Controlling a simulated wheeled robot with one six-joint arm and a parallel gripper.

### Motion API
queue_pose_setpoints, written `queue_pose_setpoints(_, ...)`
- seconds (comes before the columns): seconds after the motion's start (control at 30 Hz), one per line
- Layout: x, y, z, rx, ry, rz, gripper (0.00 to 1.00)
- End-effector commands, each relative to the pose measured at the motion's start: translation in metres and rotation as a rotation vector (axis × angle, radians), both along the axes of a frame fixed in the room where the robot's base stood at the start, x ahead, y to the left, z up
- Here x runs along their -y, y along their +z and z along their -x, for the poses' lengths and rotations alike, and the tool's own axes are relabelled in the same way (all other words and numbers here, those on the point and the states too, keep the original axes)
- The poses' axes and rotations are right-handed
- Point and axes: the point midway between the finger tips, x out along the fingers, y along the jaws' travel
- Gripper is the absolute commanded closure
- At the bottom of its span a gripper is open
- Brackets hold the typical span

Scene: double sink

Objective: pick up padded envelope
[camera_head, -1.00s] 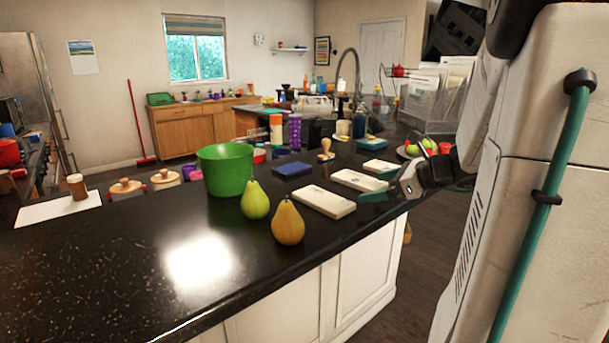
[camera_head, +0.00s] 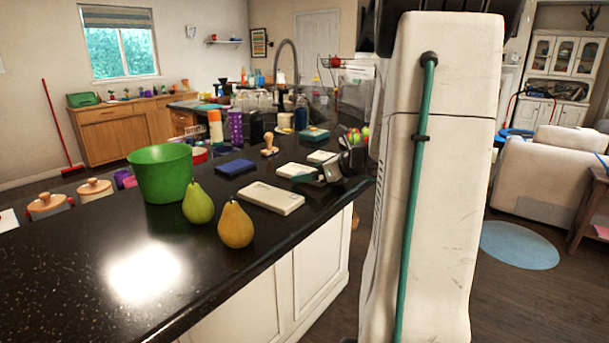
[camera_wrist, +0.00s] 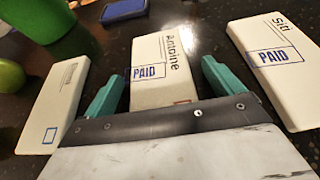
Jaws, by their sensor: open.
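Three white padded envelopes lie in a row on the dark counter. The middle one (camera_head: 294,170), partly hidden by my gripper (camera_head: 310,180) in the head view, shows in the wrist view (camera_wrist: 160,62) with "Antoine" and a blue "PAID" stamp. The nearest envelope (camera_head: 271,198) is at the left in the wrist view (camera_wrist: 55,105). The farthest (camera_head: 320,157) is at the right there (camera_wrist: 275,62), marked "PAID". My gripper's teal fingers (camera_wrist: 163,88) are open and empty. In the wrist view they appear either side of the middle envelope's near end; I cannot tell the height gap.
A green pot (camera_head: 160,174), a green pear (camera_head: 198,204) and a yellow pear (camera_head: 235,225) stand left of the envelopes. A blue pad (camera_head: 236,167) and a wooden stamp (camera_head: 269,145) are behind. The counter's front left is clear.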

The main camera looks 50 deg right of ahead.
Motion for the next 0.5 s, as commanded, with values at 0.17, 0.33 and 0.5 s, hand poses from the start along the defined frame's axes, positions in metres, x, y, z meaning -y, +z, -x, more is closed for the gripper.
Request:
queue_pose_setpoints(0.17, -0.0009, 0.0004, -0.0006, 0.0, 0.003, 0.001, 0.18)
queue_pose_setpoints(0.33, -0.0009, 0.0004, -0.0004, 0.0, 0.003, 0.001, 0.55)
queue_pose_setpoints(0.5, -0.0008, 0.0006, -0.0003, 0.0, 0.003, 0.001, 0.55)
